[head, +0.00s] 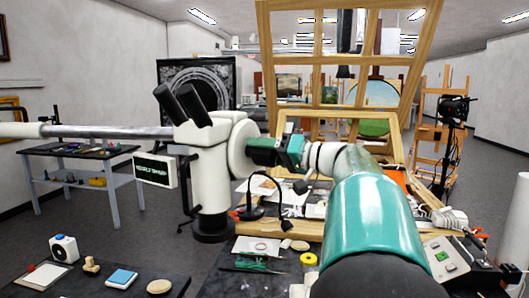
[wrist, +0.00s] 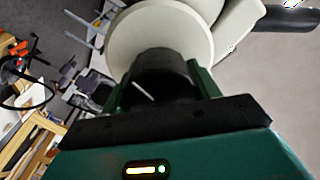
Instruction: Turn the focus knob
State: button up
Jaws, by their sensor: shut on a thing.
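The microscope (head: 207,165) is white with two black eyepieces and stands on a dark round base left of the picture's middle in the head view. A large white disc (head: 241,148) sits on its right side. The focus knob (wrist: 158,78) is a black cylinder in front of that disc, with a short white line on it. My gripper (head: 280,151) is shut on the knob from the right, one green finger on each side in the wrist view. The fingers cover part of the knob's sides. In the head view the knob is small and dark.
A small sign (head: 155,171) hangs left of the microscope. A black cable lamp (head: 255,208) and papers lie close below my arm. A control box (head: 445,257) stands at the right. A dark table (head: 72,280) with small items is at the front left.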

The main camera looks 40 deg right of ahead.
jog(key=o, duration=1)
jog(key=shift+s, duration=0.1)
jog(key=v, duration=1.3)
jog(key=shift+s+d+f, duration=0.1)
jog(key=shift+s+d, duration=0.05)
jog(key=shift+s, duration=0.15)
dwell(0.4)
